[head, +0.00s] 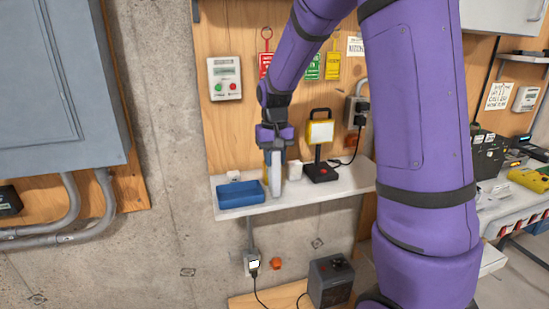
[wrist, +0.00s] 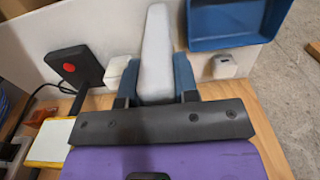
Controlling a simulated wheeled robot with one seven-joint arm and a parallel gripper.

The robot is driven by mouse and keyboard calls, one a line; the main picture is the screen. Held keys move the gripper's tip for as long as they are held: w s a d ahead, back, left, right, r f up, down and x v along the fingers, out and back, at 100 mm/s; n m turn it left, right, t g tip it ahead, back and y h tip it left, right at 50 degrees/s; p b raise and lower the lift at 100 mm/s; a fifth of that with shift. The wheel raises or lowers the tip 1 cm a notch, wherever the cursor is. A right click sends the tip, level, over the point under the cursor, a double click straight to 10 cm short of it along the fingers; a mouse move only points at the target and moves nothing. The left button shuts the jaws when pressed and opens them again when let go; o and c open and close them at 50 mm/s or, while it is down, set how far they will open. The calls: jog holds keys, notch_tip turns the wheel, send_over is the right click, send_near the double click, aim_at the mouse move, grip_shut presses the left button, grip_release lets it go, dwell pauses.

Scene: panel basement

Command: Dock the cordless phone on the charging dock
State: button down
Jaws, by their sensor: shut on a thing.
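A long pale grey handset, apparently the cordless phone (head: 276,184), is held in my gripper (head: 273,160), upright over the white shelf (head: 300,203). In the wrist view the phone (wrist: 157,40) sits between the two blue-grey fingers of my gripper (wrist: 156,75), which are shut on it. I cannot tell whether its lower end touches the shelf. A small white block (head: 294,170) stands just right of the phone; it also shows in the wrist view (wrist: 121,71). Another white block with a dark mark (wrist: 223,66) shows there too. I cannot tell which is the charging dock.
A blue tray (head: 240,194) sits on the shelf left of the phone. A yellow lamp (head: 320,131) on a black base with a red button (head: 321,172) stands to the right. The front strip of the shelf is bare. A wooden panel (head: 228,137) backs the shelf.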

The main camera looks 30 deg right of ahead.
jog(key=shift+f, duration=0.15)
jog(key=c, duration=0.9)
grip_release()
jog(key=shift+o, duration=0.2)
